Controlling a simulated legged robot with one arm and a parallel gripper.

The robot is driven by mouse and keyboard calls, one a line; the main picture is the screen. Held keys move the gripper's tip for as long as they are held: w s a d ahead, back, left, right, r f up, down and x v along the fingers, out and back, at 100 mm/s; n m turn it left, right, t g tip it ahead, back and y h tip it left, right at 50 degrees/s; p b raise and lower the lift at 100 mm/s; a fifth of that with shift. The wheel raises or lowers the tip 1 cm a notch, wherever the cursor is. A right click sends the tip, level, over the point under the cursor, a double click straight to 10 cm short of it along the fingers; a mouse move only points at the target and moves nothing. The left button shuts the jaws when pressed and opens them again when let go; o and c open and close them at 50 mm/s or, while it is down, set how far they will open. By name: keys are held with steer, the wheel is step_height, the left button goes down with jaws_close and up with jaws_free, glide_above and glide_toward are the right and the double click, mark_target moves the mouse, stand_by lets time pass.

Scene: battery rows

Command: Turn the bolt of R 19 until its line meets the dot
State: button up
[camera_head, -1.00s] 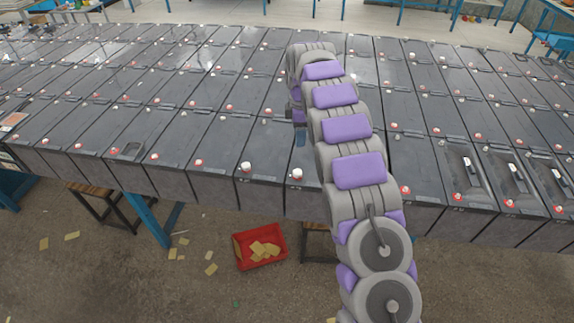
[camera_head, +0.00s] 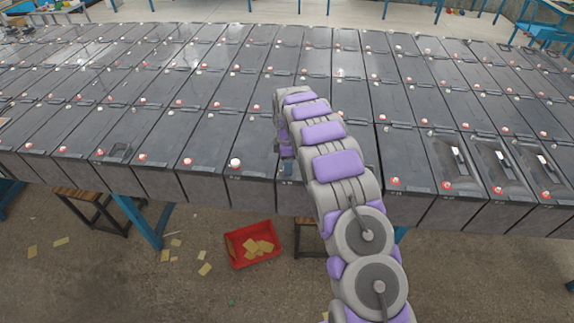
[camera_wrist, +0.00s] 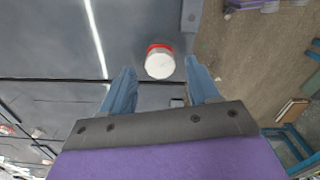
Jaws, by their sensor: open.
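In the wrist view a white round bolt cap (camera_wrist: 160,64) with a red ring at its base stands on a dark battery top (camera_wrist: 140,25) close to its edge. My gripper (camera_wrist: 159,70) is open. Its two blue fingers sit on either side of the cap, with gaps on both sides, and nothing is held. No line, dot or R 19 label can be made out. In the head view my gripper (camera_head: 286,168) is low over the front row, and it hides this bolt. A larger white bolt (camera_head: 235,163) shows on the battery to the left.
Rows of dark batteries (camera_head: 210,130) with red and white caps fill the table. Several front batteries at the right have recessed tops with handles (camera_head: 457,158). A red bin (camera_head: 230,252) with yellowish pieces stands on the floor below. The floor in front is mostly open.

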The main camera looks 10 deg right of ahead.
steer(key=shift+f, duration=0.8)
steer(key=c, duration=1)
steer(key=shift+c, duration=0.2)
